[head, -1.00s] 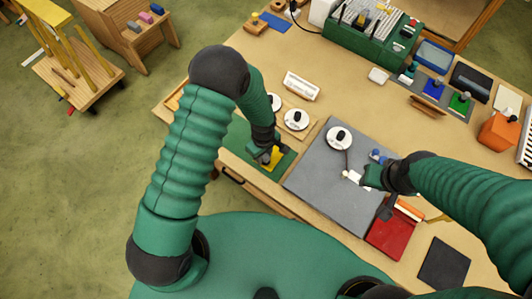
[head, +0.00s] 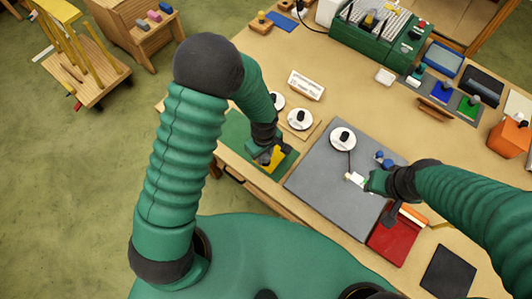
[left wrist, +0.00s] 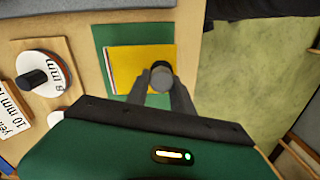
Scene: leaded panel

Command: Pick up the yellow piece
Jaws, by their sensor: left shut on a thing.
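The yellow piece (head: 277,159) is a flat pane that lies over a green mat (head: 290,160) at the table's near left edge. In the left wrist view the yellow piece (left wrist: 130,66) shows a dark round knob (left wrist: 161,75) near its right side. My left gripper (head: 266,153) is shut on that knob, and its fingers (left wrist: 160,85) close around it from either side. I cannot tell whether the piece touches the mat. My right gripper (head: 368,182) is beside a small white thing (head: 355,179) over a grey board; its jaws are too small to read.
White reels (head: 300,119) stand just behind the green mat. The grey board (head: 325,185) fills the middle front. Blue (head: 440,92) and green (head: 467,107) pieces with knobs lie at the back right. A red sheet (head: 393,240) lies at the front right.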

